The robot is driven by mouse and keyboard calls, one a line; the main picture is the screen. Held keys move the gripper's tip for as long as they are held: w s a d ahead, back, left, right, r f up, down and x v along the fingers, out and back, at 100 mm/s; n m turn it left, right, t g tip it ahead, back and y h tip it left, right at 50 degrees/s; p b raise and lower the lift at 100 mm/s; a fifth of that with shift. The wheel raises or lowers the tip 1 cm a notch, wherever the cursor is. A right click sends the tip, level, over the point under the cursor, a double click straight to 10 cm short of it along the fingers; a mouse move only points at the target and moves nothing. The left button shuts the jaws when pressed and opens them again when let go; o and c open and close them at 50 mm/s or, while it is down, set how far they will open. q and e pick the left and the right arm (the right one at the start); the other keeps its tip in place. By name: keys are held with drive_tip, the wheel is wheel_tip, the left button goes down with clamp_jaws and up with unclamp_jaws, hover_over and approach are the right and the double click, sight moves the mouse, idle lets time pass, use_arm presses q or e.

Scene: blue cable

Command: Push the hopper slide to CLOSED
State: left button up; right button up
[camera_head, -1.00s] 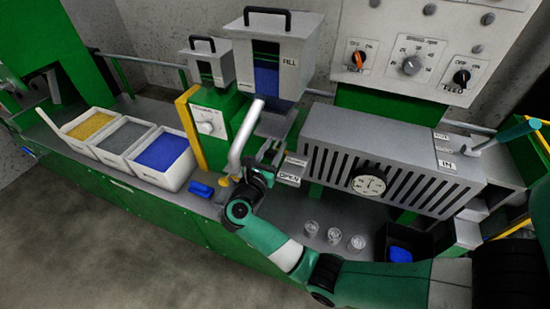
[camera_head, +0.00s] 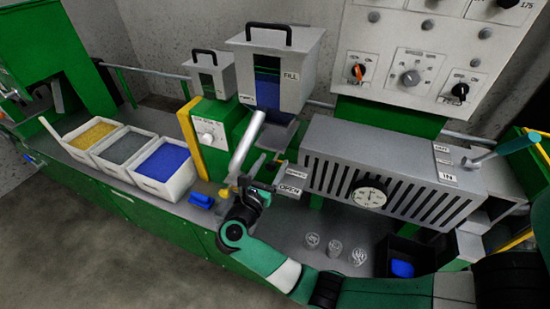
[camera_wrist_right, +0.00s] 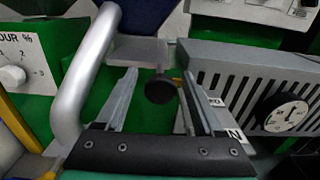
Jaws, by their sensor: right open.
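The grey hopper (camera_head: 303,62), marked FILL, has a window showing blue material and stands behind my right gripper. Under it are a pale slide plate (camera_wrist_right: 138,50) and a round dark knob (camera_wrist_right: 160,89). An OPEN label (camera_head: 290,191) is beside my gripper; another small label above it is too small to read. My right gripper (camera_wrist_right: 158,75) is open, one finger on each side of the knob in the right wrist view; I cannot tell whether they touch it. In the head view the gripper (camera_head: 262,187) hides part of the slide area. My left gripper is not in view.
A thick silver pipe (camera_wrist_right: 75,85) passes close left of my right fingers. A slotted grey housing (camera_head: 335,150) with a gauge (camera_head: 368,195) stands to the right.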

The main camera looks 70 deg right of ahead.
drive_tip(key=a, duration=0.9)
drive_tip(key=shift+s, duration=0.2)
